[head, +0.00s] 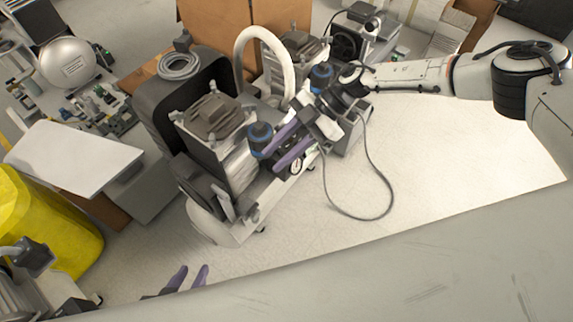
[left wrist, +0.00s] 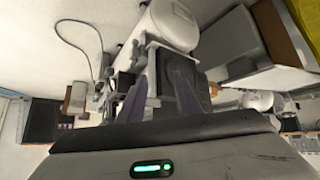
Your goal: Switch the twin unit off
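The twin unit (head: 240,165) stands on the floor in the middle of the head view. It has two grey motor heads, blue-capped cylinders, a white curved hose and a pale base. A round gauge (head: 295,167) shows low on its near right side. My right gripper (head: 268,160) reaches in over that side, its purple fingers apart, close to the blue-capped cylinder and the gauge. Whether it touches anything is unclear. The switch cannot be made out. My left gripper (head: 188,277) is open and empty at the bottom edge; its parted fingers also show in the left wrist view (left wrist: 157,75).
A yellow bin (head: 45,225) and a white-topped cabinet (head: 75,158) stand at the left. A cardboard box (head: 225,30) is behind the unit. A dark cable (head: 390,190) loops below my right arm. The floor at right is clear.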

